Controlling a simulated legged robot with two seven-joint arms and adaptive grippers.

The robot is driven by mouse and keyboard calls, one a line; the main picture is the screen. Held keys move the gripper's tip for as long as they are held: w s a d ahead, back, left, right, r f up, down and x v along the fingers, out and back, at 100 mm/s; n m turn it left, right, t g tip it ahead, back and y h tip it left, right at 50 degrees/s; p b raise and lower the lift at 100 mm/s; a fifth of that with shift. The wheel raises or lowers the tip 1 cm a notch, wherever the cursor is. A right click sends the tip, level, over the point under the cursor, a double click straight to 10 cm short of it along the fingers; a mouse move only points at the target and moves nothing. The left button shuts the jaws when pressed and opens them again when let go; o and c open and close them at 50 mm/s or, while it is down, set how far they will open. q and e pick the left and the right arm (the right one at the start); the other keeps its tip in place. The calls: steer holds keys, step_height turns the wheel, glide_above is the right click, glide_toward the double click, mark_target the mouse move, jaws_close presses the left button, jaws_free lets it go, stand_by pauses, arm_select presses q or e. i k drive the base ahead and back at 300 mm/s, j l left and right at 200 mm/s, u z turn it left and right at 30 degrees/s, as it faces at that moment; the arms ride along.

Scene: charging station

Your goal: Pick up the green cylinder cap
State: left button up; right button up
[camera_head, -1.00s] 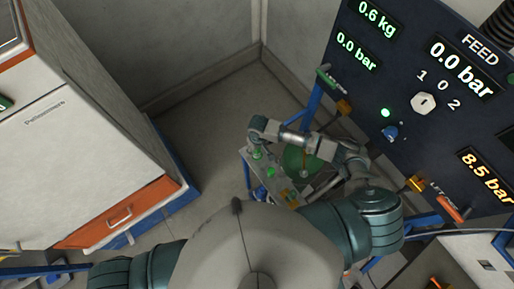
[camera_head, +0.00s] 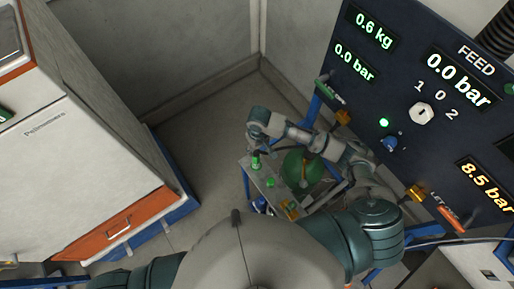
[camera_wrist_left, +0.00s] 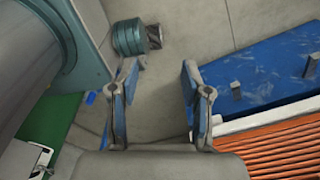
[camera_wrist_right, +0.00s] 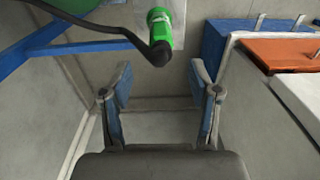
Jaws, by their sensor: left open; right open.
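In the head view, two small green pieces stand on a small grey table: a taller one (camera_head: 256,163) under my right wrist and a shorter one (camera_head: 270,183) nearer me. I cannot tell for sure which is the cap. A round green cylinder (camera_head: 302,169) is beside the table, partly behind my right forearm. My right gripper (camera_wrist_right: 160,80) is open and empty. In its wrist view a green fitting (camera_wrist_right: 159,29) with a bent black piece across it is beyond the fingertips, apart from them. My left gripper (camera_wrist_left: 158,72) is open and empty, and outside the head view.
The dark display panel (camera_head: 412,118) stands at the right, close to my right arm. A white cabinet with an orange drawer (camera_head: 115,229) stands at the left on a blue base (camera_head: 165,221). Bare floor (camera_head: 195,140) lies between the cabinet and the table.

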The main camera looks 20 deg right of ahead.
mark_target(271, 182)
steer(key=k+j, duration=0.2)
steer(key=k, duration=0.3)
steer(key=k+j, duration=0.25)
steer(key=k, duration=0.2)
